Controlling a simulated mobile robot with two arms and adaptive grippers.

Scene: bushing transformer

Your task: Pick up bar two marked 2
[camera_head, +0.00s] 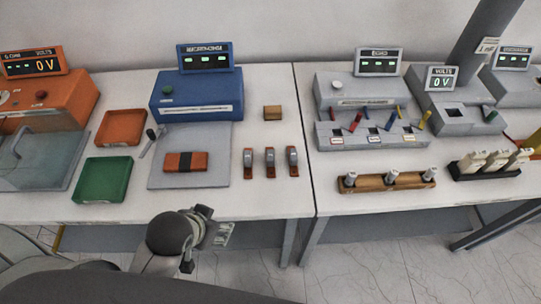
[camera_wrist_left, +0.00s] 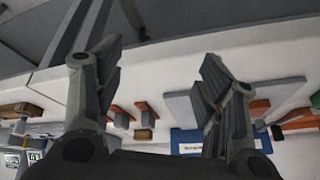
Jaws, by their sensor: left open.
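Three small bars with orange and grey parts stand in a row on the white table: a left bar (camera_head: 248,163), a middle bar (camera_head: 270,162) and a right bar (camera_head: 292,161). Their numbers are too small to read, so I cannot tell which is marked 2. My left gripper (camera_head: 221,234) is in front of the table's front edge, to the left of and nearer than the bars, and touches none of them. In the left wrist view my left gripper (camera_wrist_left: 158,72) has its fingers wide apart and empty, with the bars (camera_wrist_left: 146,116) beyond, between the fingers.
A grey plate (camera_head: 216,180) with an orange-and-dark block (camera_head: 186,161) lies left of the bars. A small wooden block (camera_head: 272,113) is behind them. Green (camera_head: 102,180) and orange (camera_head: 122,128) trays are further left. A wooden rack (camera_head: 387,181) stands right, past the table seam.

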